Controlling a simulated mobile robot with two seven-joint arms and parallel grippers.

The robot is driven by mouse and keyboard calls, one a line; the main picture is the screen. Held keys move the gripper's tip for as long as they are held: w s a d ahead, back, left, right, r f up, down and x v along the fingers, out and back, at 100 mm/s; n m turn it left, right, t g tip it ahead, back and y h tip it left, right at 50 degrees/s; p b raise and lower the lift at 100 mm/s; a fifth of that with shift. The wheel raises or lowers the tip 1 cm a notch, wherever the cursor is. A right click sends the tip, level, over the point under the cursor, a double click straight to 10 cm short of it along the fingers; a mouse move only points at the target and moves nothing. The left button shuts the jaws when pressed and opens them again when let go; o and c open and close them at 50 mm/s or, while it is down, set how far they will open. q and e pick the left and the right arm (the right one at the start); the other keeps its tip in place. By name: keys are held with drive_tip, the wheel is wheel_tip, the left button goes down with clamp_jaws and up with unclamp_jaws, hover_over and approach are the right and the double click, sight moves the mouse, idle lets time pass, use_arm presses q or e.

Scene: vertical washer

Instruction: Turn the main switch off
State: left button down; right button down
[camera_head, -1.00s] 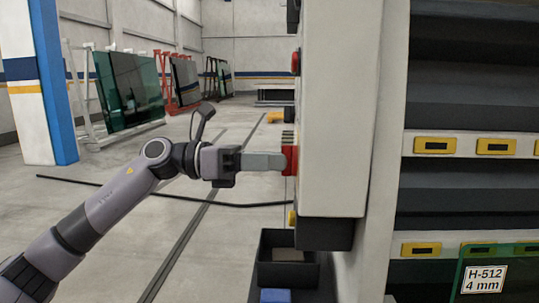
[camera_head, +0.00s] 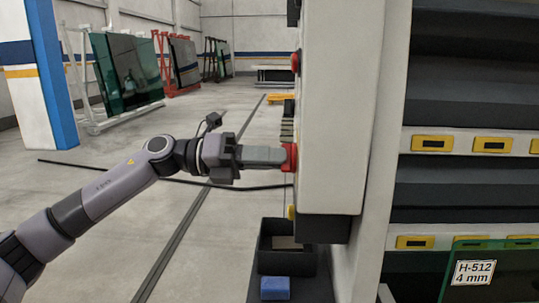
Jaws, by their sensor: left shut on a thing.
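The main switch (camera_head: 289,157) is a red part on the left-facing side of the white cabinet (camera_head: 336,120), seen nearly edge-on. My left gripper (camera_head: 283,156) reaches it from the left, and its grey fingers are shut on the red switch. The fingers cover part of the switch, so its exact handle position is hard to tell. A red round button (camera_head: 295,62) sits higher on the same cabinet side. A yellow part (camera_head: 291,212) sits lower down. My right gripper is not in view.
A black open bin (camera_head: 287,265) stands below the cabinet, with a blue block (camera_head: 275,288) in front. A dark rack (camera_head: 465,100) with yellow-marked shelves is at the right. Glass panels (camera_head: 128,70) stand at the back left. The floor at left is mostly clear.

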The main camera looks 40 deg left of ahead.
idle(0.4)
use_arm(q)
drive_tip(key=c, duration=1.2)
unclamp_jaws()
drive_tip(key=shift+o, duration=0.2)
drive_tip(key=b+v, duration=0.4)
drive_tip(key=v, duration=0.3)
drive_tip(key=shift+a, duration=0.1)
